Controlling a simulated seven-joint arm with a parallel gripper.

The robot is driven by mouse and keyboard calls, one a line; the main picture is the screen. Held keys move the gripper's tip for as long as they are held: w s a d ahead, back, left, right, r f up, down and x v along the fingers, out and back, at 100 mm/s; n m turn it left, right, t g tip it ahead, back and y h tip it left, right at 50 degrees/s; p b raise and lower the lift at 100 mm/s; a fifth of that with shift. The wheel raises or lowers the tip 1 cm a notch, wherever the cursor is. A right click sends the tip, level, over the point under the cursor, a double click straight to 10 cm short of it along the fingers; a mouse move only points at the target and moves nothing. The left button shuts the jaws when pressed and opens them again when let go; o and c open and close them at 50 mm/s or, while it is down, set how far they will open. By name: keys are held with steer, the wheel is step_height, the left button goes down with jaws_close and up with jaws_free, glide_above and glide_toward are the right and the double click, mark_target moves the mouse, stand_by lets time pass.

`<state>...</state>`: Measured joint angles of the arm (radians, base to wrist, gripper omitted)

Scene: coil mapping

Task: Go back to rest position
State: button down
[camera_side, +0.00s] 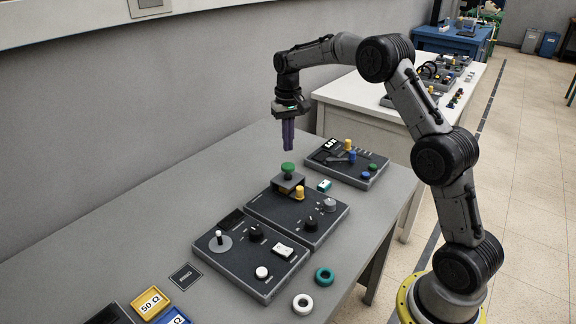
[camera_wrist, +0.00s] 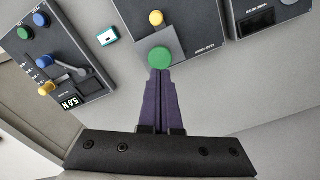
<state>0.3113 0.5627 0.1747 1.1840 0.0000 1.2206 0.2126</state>
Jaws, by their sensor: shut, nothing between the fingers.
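My gripper (camera_side: 288,148) points straight down above the grey table in the side view, with its purple fingers together and nothing between them. In the wrist view my gripper (camera_wrist: 160,72) also shows its fingers closed. A green round knob (camera_side: 288,168) stands on a small grey plate on the middle dark panel (camera_side: 318,228), just below the fingertips. In the wrist view the green knob (camera_wrist: 160,57) lies right at the tips; a small gap shows in the side view.
A far panel (camera_side: 346,163) with coloured knobs and a near panel (camera_side: 252,262) with a joystick flank the middle one. White (camera_side: 303,304) and teal (camera_side: 325,276) rings and a yellow tray (camera_side: 150,302) lie near the front. The table's back left (camera_side: 200,190) is clear.

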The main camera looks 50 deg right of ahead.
steer(key=shift+r, duration=0.55)
steer(key=s+a+r+n+t, duration=0.1)
steer(key=a+r, duration=0.2)
steer(key=r, duration=0.2)
steer(key=s+a+r+t, duration=0.1)
steer(key=s+a+r, duration=0.1)
steer(key=r, duration=0.4)
steer(key=s+a+r+n+t, duration=0.2)
steer(key=s+a+r, duration=0.5)
steer(key=s, duration=0.4)
steer(key=s+a+f+n+t, duration=0.1)
steer(key=s+a+f+t, duration=0.15)
steer(key=s, duration=1.05)
steer(key=s+a+f+n, duration=0.1)
steer(key=s+f+n, duration=0.1)
steer(key=s+f, duration=0.4)
steer(key=shift+s+a+f+g, duration=0.35)
steer(key=shift+f+g, duration=0.1)
steer(key=shift+f, duration=0.3)
